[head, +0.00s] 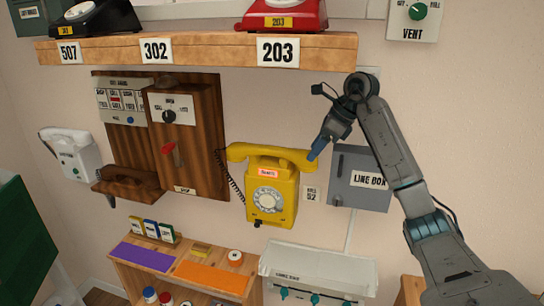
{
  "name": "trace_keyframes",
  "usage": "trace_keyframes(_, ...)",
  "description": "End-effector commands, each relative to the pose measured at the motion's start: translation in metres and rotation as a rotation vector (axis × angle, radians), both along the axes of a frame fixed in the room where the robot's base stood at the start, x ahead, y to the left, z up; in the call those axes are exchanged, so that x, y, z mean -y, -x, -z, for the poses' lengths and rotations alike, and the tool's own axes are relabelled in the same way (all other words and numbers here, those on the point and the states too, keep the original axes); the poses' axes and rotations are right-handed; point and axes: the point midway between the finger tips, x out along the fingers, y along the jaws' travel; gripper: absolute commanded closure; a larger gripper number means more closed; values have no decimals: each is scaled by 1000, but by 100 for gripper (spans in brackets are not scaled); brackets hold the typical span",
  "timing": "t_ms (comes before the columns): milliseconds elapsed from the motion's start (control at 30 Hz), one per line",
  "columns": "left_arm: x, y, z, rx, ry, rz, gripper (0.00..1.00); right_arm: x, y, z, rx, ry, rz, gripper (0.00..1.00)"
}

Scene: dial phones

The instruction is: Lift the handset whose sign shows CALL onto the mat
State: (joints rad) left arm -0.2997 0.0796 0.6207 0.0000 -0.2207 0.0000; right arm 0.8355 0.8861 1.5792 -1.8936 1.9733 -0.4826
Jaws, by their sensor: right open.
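A yellow wall phone (268,198) hangs mid-wall, its yellow handset (265,152) lying across the top. A small orange sign (268,173) is on its front; its lettering is too small to read surely. My right gripper (318,148) is open and empty, its blue fingertips close to the handset's right end; I cannot tell if they touch. A white wall phone (72,162) hangs at far left with its handset on top. Two mats lie on the low wooden shelf: a purple mat (145,257) and an orange mat (210,277). My left gripper is not in view.
An upper shelf (220,50) holds a black phone (95,18) and a red phone (283,14). A wooden panel (210,130) is left of the yellow phone, a grey line box (360,178) right. A white box (318,265) with teal knobs stands right of the low shelf.

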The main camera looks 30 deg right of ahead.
Motion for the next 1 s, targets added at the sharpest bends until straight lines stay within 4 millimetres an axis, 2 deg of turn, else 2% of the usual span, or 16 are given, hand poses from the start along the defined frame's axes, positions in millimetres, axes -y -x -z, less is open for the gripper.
trace_keyframes(167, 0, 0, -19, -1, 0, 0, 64, -21, -21, -6, 1, -5, -4, 45)
trace_keyframes(400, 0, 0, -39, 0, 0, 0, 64, -47, -53, -5, 0, -4, -3, 45)
trace_keyframes(667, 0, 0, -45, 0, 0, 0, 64, -58, -67, -3, 1, -1, -2, 45)
trace_keyframes(867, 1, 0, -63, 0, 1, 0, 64, -78, -89, -6, -1, -3, -4, 45)
trace_keyframes(1000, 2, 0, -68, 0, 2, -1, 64, -82, -95, 17, -3, -1, -1, 45)
